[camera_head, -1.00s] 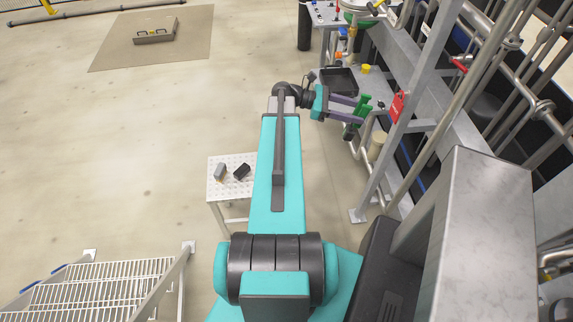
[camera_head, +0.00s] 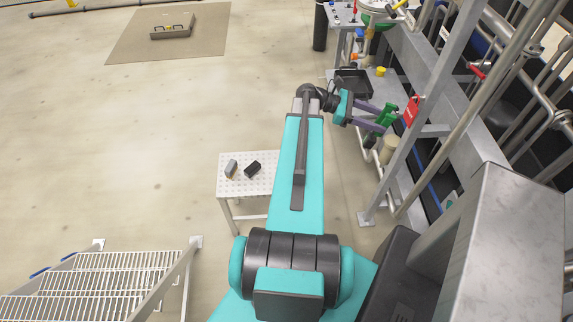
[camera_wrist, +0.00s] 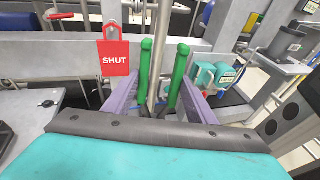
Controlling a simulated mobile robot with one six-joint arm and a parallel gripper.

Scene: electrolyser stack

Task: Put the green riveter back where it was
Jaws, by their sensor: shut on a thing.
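The green riveter (camera_head: 386,115) is held at the end of my arm in the head view, near the grey frame at the right. My gripper (camera_head: 381,117), with purple fingers, is shut on it. In the wrist view the riveter's two green handles (camera_wrist: 146,64) stand upright and apart between the fingers of my gripper (camera_wrist: 162,103). The lower part of the riveter is hidden behind the dark edge of the gripper body. Where the riveter stood before cannot be told from these frames.
A red SHUT tag (camera_wrist: 114,58) hangs close by on the frame (camera_head: 440,70). A black tray (camera_head: 353,83) and yellow cup (camera_head: 381,72) lie beyond the gripper.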

